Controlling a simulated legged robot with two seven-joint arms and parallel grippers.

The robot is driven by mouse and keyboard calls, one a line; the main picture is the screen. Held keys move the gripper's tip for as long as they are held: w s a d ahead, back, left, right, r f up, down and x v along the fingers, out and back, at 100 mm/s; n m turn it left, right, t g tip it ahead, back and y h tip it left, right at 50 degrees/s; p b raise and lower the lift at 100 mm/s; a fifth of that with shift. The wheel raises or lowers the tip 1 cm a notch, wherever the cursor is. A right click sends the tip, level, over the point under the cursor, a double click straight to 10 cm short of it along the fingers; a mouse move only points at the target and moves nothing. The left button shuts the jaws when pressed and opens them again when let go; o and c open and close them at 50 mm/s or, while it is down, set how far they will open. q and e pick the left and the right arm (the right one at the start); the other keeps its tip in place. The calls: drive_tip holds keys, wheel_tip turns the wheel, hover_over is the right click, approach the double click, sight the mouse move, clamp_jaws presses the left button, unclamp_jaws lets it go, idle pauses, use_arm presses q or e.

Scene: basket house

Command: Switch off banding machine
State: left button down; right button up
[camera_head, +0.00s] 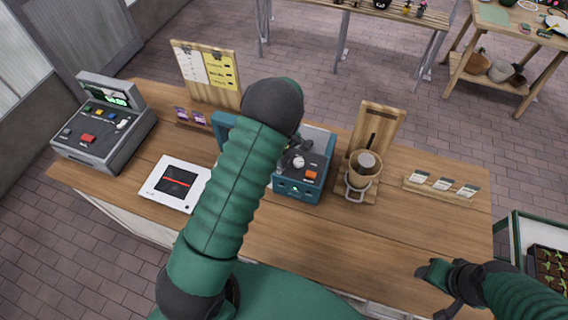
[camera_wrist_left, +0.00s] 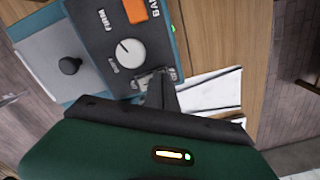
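The banding machine is a teal box with a dark control panel (camera_head: 315,163), standing mid-counter in the head view. Its panel carries a white round knob (camera_wrist_left: 127,47) and an orange switch (camera_wrist_left: 135,10), both also visible from above. My left gripper (camera_wrist_left: 158,85) looks shut, its dark fingers together over the panel's edge, beside a small light metallic part below the knob. I cannot tell if it touches that part. My left arm hides much of the machine in the head view. My right gripper (camera_head: 438,280) hangs apart, over the counter's right front; its opening is unclear.
A grey register (camera_head: 103,122) and a white scale (camera_head: 177,183) stand to the left. A clipboard (camera_head: 207,75) is behind. A wooden stand with a cup (camera_head: 363,172) is close on the machine's right, then a card holder (camera_head: 442,188). The front right counter is clear.

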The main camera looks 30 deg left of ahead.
use_arm(q)
drive_tip(key=shift+a, duration=0.1)
drive_tip(key=shift+r+p, duration=0.3)
drive_tip(key=shift+w+a+r+p, duration=0.1)
drive_tip(key=shift+a+r+p, duration=0.1)
drive_tip(key=shift+r+p, duration=0.9)
drive_tip(key=shift+d+r+p, duration=0.15)
drive_tip(key=shift+r+p, duration=1.15)
drive_tip(key=shift+r, duration=0.8)
drive_tip(key=shift+f, duration=0.1)
